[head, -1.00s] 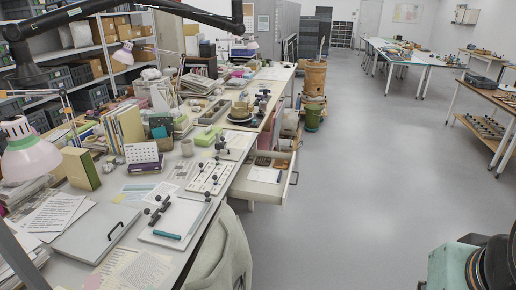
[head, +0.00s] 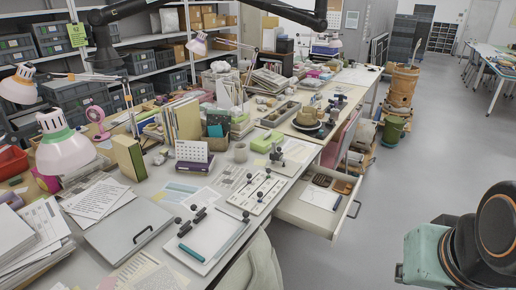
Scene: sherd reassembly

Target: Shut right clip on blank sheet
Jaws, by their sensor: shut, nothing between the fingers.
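A pale blank sheet (head: 216,234) lies on a board near the front edge of the desk. Two small black clips with round knobs sit side by side along its upper left edge. The right clip (head: 200,214) is the farther one, and the left clip (head: 184,229) is the nearer one. They are too small to tell whether either is open or shut. A blue-green bar (head: 191,253) lies on the lower left part of the sheet. My gripper is not in view; only what looks like part of my arm shows at the lower right.
A grey flat case (head: 128,230) with a handle lies left of the sheet. A white board (head: 257,192) with several black knobs lies beyond it. An open drawer (head: 310,216) juts out at the right. A cloth-covered chair (head: 257,268) stands at the desk's front edge.

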